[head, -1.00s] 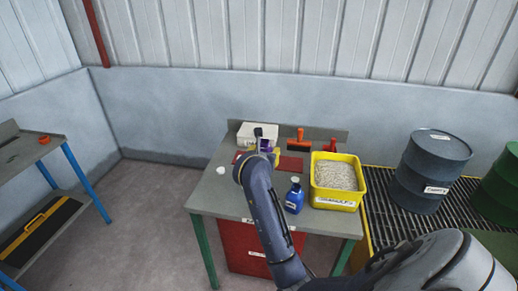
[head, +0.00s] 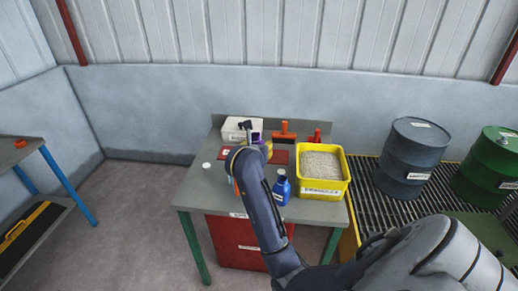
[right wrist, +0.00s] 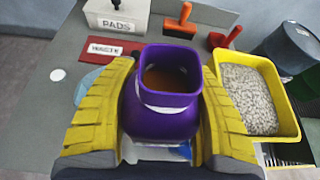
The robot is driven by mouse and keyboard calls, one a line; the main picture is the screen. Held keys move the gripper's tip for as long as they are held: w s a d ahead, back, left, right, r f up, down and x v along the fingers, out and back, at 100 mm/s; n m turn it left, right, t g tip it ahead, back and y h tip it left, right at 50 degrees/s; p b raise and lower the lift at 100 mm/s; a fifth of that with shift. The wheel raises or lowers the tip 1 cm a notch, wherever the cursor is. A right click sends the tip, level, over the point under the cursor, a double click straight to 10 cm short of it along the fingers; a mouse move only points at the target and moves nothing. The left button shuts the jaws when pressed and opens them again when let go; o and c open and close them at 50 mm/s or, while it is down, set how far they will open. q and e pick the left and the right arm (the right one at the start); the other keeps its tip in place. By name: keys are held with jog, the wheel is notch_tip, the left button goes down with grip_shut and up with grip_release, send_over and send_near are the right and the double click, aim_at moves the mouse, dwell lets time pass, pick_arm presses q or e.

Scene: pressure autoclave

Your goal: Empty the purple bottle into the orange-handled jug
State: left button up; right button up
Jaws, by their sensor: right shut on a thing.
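The purple bottle (right wrist: 165,112) is held between the yellow finger pads of my right gripper (right wrist: 160,105). Its open mouth faces the right wrist camera, with orange-brown liquid inside. In the head view, the bottle's purple top (head: 257,136) shows just beyond my right wrist, over the table. An orange strip (head: 236,187), probably the jug's handle, shows left of my wrist, which hides most of that thing. A pale blue round shape (right wrist: 88,86), perhaps the jug, is partly behind the left finger in the wrist view. My left gripper is out of view.
The grey table (head: 197,190) holds a blue bottle (head: 282,191), a yellow granule bin (head: 346,178), a white pads box (head: 236,127), a red waste mat (right wrist: 108,47), an orange-handled brush (head: 284,127) and a white disc (head: 206,165). Drums (head: 412,160) stand right.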

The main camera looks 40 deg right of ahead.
jog(key=n+g, duration=0.4)
jog(key=g, duration=0.1)
jog(key=shift+s+g, duration=0.2)
jog(key=shift+g, duration=0.1)
jog(key=shift+s+d+f+n+g+h, duration=0.2)
jog(key=shift+s+n+g+h, duration=0.15)
jog(key=shift+n+g, duration=0.25)
jog(key=shift+s+d+f+n+g+h, duration=0.15)
jog(key=shift+s+n+g+h, duration=0.2)
jog(key=shift+n+g, duration=0.2)
jog(key=shift+s+a+f+n+g+h, duration=0.1)
jog(key=shift+f+n+g+h, duration=0.25)
jog(key=shift+n+g, duration=0.35)
jog(key=shift+f+n+g+h, duration=0.25)
jog(key=shift+f+n+g, duration=0.2)
jog(key=shift+g, duration=0.4)
dwell(1.0)
dwell(0.3)
jog(key=shift+r+n+g+h, duration=0.4)
jog(key=shift+r+n+g, duration=0.2)
jog(key=shift+n+g, duration=0.2)
dwell(1.7)
